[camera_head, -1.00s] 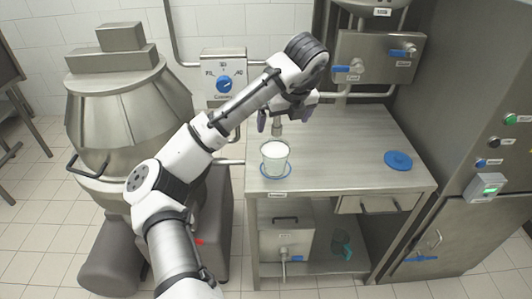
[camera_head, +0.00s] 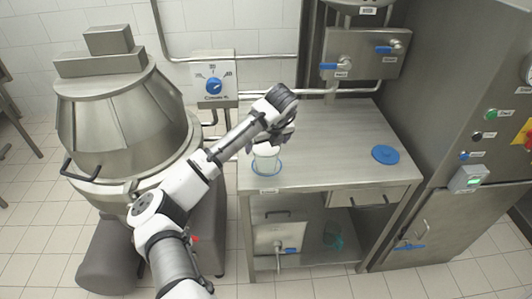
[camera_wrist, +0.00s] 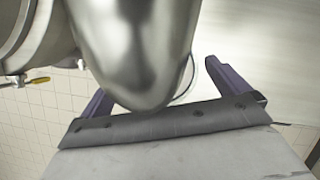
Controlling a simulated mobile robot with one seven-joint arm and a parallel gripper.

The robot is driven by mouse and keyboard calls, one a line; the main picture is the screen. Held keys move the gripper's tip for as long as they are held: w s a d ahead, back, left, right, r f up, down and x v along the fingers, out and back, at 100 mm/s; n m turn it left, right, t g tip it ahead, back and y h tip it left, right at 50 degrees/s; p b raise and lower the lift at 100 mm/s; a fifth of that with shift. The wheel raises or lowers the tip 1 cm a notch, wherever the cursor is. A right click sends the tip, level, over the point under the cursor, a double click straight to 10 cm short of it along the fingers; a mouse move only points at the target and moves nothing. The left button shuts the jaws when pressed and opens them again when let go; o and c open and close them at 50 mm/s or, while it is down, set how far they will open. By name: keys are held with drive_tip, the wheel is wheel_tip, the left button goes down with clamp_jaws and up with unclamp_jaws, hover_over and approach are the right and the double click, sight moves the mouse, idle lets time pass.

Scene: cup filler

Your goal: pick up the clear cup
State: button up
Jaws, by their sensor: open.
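The clear cup (camera_head: 266,162) stands upright on a blue ring (camera_head: 254,172) near the front left of the steel table, with white inside it. My gripper (camera_head: 268,147) is open at the cup's upper part, and the arm partly hides the rim. In the wrist view, my two purple fingers (camera_wrist: 160,85) are spread apart. A big rounded metal part (camera_wrist: 135,50) stands in front of them and hides most of the cup there. A thin curved edge, perhaps the cup's rim, shows beside the right finger. I cannot tell whether the fingers touch the cup.
A blue disc (camera_head: 385,154) lies on the right of the steel table (camera_head: 330,165). Pipes with blue-handled valves (camera_head: 383,49) are behind it. A large metal vessel (camera_head: 125,125) stands close on the left, and a steel cabinet (camera_head: 470,110) on the right. The table's middle is clear.

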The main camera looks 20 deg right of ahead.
drive_tip(key=shift+f, duration=0.15)
drive_tip(key=c, duration=1.5)
drive_tip(key=shift+o, duration=0.2)
drive_tip(key=shift+r, duration=0.2)
